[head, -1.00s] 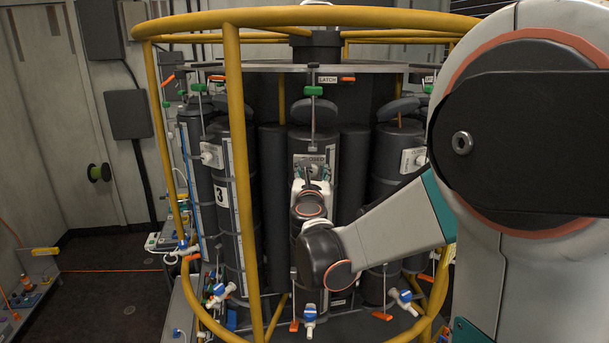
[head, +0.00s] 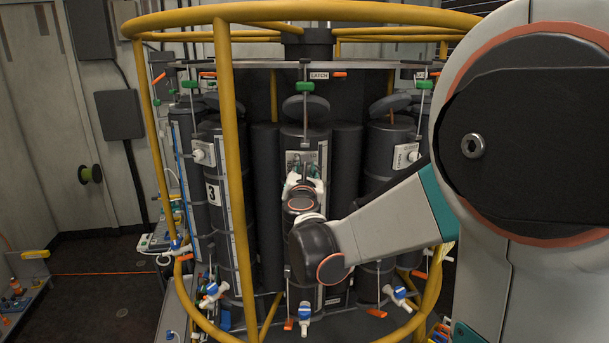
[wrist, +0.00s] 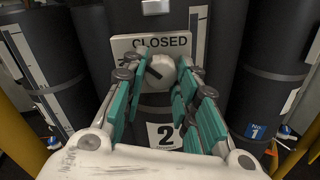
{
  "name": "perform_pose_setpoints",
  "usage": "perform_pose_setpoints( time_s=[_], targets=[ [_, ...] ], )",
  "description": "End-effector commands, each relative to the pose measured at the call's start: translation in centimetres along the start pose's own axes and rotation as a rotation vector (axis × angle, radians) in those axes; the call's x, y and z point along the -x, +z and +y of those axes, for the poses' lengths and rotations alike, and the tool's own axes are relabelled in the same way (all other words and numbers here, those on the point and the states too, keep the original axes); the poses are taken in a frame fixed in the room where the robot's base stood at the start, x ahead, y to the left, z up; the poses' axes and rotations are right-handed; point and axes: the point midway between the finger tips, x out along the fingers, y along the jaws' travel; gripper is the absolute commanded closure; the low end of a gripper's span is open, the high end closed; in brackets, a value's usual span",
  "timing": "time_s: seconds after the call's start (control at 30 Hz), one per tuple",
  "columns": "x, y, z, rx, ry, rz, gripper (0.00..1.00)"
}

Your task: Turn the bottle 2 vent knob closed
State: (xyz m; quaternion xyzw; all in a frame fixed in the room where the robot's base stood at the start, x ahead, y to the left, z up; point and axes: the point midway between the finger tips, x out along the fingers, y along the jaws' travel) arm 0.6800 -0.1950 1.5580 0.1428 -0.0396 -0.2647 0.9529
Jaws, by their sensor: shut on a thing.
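Bottle 2 is the dark cylinder (head: 318,150) at the middle of the rack in the head view. Its white number 2 label (wrist: 165,135) shows low in the wrist view. The pale vent knob (wrist: 163,72) sits on its front, with a dark mark on its face, before a plate (wrist: 122,46) reading CLOSED. My gripper (head: 304,172) is at the knob, and in the wrist view its teal-padded fingers (wrist: 160,88) are on both sides of it, shut on it. The fingers partly hide the knob and plate.
A yellow tubular cage (head: 231,130) surrounds the rack, and my arm reaches in through it. Bottle 3 (head: 214,220) stands left and another bottle (head: 378,160) right. A latch rod with a green grip (head: 305,87) hangs above. Blue-and-white valves (head: 304,314) sit below.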

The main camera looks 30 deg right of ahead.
Motion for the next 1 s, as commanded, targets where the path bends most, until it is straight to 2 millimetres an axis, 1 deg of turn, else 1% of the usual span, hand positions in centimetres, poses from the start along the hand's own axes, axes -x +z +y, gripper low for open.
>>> perform_pose_setpoints(
  time_s=[0.6,0.8,1.0],
  targets=[
    [-0.02,-0.1,0.12,-0.56,0.0,0.0,0.96],
    [-0.02,-0.02,0.16,-0.697,0.0,0.0,0.96],
    [-0.02,0.02,0.18,-0.787,0.0,0.0,0.96]
  ],
)
